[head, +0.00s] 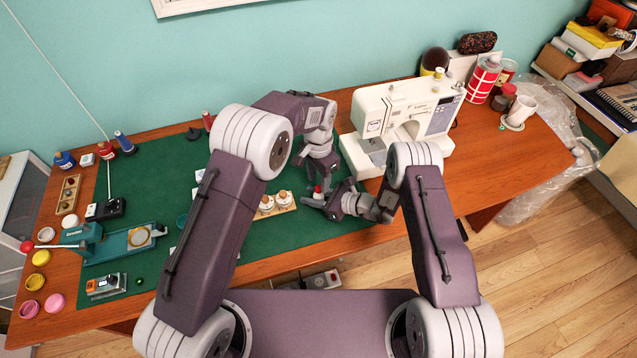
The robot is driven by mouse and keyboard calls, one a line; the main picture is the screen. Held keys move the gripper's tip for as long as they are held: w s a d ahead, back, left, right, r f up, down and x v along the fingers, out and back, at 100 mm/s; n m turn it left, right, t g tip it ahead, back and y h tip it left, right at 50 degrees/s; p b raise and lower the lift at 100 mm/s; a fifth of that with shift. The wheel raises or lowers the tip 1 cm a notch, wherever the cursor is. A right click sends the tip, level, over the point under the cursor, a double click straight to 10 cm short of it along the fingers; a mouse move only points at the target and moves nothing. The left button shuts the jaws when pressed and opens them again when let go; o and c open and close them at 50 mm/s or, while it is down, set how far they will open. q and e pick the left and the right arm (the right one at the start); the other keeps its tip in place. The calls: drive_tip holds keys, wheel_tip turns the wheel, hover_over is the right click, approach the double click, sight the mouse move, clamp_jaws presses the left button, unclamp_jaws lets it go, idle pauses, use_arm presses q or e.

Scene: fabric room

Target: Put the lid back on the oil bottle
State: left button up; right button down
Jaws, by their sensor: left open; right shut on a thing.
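A small thing with a red upper part, which looks like the oil bottle (318,189), stands at the tips of my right gripper (317,202) over the green mat. The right jaws are closed around its lower part. My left gripper (318,174) is open and points down just above it. Whether the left fingers touch it is hidden by the wrist. The view is too small to show whether the red part is a lid, and I cannot make out a separate lid elsewhere.
A wooden holder (275,210) with white-and-wood pieces lies just left of the grippers. The white sewing machine (385,115) stands close on the right. A green press (118,243), bottles and colored round tubs fill the left end. The mat's middle (150,180) is mostly clear.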

use_arm(q)
wheel_tip(320, 180, up, 10)
drive_tip(key=shift+f, duration=0.2)
use_arm(e)
drive_tip(key=c, duration=1)
unclamp_jaws()
use_arm(q)
drive_tip(key=shift+f, duration=0.25)
use_arm(e)
drive_tip(key=v, duration=0.9)
drive_tip(key=shift+r, duration=0.1)
